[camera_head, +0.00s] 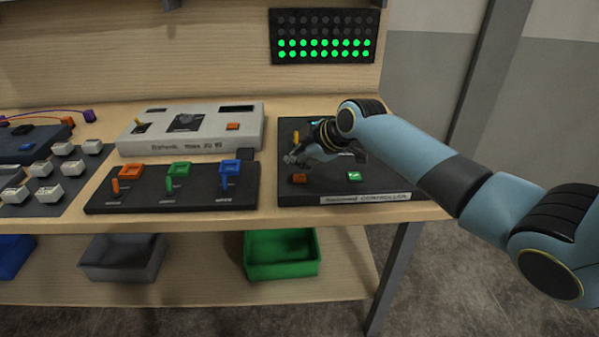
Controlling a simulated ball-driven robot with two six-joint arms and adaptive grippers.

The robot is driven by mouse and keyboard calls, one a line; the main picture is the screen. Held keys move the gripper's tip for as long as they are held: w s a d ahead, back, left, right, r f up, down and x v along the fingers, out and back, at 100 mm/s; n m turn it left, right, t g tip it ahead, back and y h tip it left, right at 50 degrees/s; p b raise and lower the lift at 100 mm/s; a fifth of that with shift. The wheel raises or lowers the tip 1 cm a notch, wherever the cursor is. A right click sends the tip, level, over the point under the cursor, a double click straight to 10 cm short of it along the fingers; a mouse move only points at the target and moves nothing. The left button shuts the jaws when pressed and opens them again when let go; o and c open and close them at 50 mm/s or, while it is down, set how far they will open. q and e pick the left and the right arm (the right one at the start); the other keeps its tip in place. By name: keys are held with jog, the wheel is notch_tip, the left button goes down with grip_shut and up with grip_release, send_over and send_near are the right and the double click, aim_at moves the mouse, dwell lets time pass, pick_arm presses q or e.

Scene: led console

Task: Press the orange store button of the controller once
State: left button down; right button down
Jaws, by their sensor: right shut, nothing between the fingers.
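The controller (286,195) is a dark panel at the right end of the table, with a white label strip along its front edge. The orange button (300,178) sits at its front left, and a lit green button (354,175) sits to the right of it. My right gripper (290,159) is shut and empty. It is above the panel, behind the orange button in the picture, and appears apart from it. An orange lever (296,137) stands behind the gripper. My right arm hides the back right part of the panel. My left gripper is not in view.
An LED board (323,36) on the back wall has its two lower rows lit green. Left of the controller are a switch panel (150,200) with three coloured levers and a grey device (190,145). Bins, including a green one (281,270), sit on the lower shelf.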

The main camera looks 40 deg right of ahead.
aim_at(298, 179)
jog(key=shift+r+p, duration=1.05)
jog(key=shift+r, duration=0.5)
jog(key=shift+f, duration=0.1)
